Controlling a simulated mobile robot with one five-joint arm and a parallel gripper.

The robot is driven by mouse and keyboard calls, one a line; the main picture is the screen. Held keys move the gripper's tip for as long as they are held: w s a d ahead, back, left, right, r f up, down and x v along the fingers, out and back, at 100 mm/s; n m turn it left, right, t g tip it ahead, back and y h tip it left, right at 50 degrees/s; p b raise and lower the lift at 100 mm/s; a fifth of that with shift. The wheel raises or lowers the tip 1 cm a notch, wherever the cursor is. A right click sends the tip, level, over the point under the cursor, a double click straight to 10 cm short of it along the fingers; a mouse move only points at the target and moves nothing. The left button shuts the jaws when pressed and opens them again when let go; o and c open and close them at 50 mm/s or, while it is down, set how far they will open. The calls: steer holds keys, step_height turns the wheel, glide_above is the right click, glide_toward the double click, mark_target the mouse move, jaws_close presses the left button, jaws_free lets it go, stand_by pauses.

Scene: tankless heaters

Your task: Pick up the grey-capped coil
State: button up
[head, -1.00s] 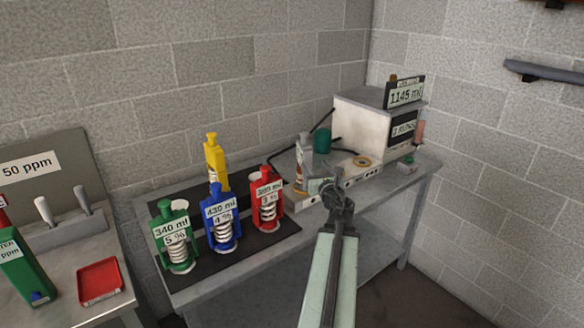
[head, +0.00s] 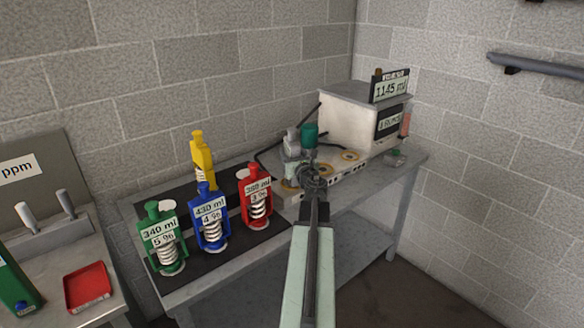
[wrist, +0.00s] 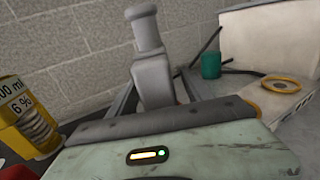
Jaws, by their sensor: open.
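The grey-capped coil (head: 292,143) stands upright on the light test unit at the back of the bench, its lower part hidden by my arm. In the wrist view its grey cap and body (wrist: 152,62) rise close ahead, between the thin fingers. My gripper (head: 314,176) is just in front of the coil, slightly to its right in the head view. It is open, with fingers (wrist: 157,88) on either side of the grey body. I cannot tell whether they touch it. The coil's lower end is hidden behind my gripper's body.
A green cylinder (head: 310,135) stands just right of the coil. Yellow (head: 201,160), red (head: 257,195), blue (head: 210,222) and green-capped (head: 160,238) coils stand on the dark mat to the left. A white box (head: 350,118) with displays is at the right.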

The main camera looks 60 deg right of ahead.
steer(key=shift+w+d, duration=0.3)
steer(key=shift+s+a, duration=0.1)
steer(key=shift+c, duration=0.6)
jaws_close()
stand_by(0.5)
